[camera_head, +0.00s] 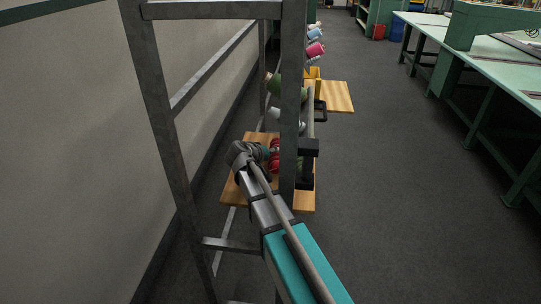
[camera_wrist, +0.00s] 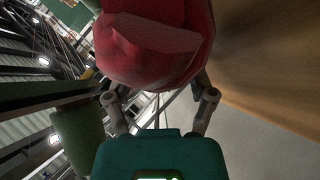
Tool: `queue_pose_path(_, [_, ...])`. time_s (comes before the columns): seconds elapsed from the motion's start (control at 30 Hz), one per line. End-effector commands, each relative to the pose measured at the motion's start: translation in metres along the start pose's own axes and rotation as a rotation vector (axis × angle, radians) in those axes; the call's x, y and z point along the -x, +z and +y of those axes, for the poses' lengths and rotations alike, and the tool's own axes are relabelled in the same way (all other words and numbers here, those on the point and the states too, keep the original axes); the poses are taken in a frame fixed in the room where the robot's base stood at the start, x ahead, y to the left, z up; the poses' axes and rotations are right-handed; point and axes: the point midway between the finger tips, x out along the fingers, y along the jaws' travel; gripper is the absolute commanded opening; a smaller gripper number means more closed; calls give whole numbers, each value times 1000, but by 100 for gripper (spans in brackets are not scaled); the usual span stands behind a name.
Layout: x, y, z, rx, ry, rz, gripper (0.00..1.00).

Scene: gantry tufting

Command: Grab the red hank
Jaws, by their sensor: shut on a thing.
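The red hank (camera_wrist: 150,50) fills the upper middle of the wrist view, close to the camera. My gripper (camera_wrist: 160,95) has a finger on each side of it and is shut on it. In the head view the red hank (camera_head: 275,160) shows as a small red patch at the end of my arm, above a wooden shelf board (camera_head: 240,190). My gripper (camera_head: 262,153) is small there, and its fingertips are partly hidden by the hank and a metal post.
A grey metal frame (camera_head: 165,120) stands around my arm, with an upright post (camera_head: 292,90) close by. Green (camera_head: 273,84), pink (camera_head: 315,50) and blue (camera_head: 315,34) yarn pieces are further back. A second wooden board (camera_head: 335,96) lies beyond. Green tables (camera_head: 480,60) stand right; the floor between is clear.

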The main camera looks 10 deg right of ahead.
Motion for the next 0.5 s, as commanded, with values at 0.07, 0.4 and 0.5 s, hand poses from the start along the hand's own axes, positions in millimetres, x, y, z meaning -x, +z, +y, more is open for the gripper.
queue_pose_path(0.07, [6,-6,9,0,0,0,21])
queue_pose_path(0.4, [24,-24,35,0,1,0,21])
queue_pose_path(0.5, [29,-29,42,0,1,0,21])
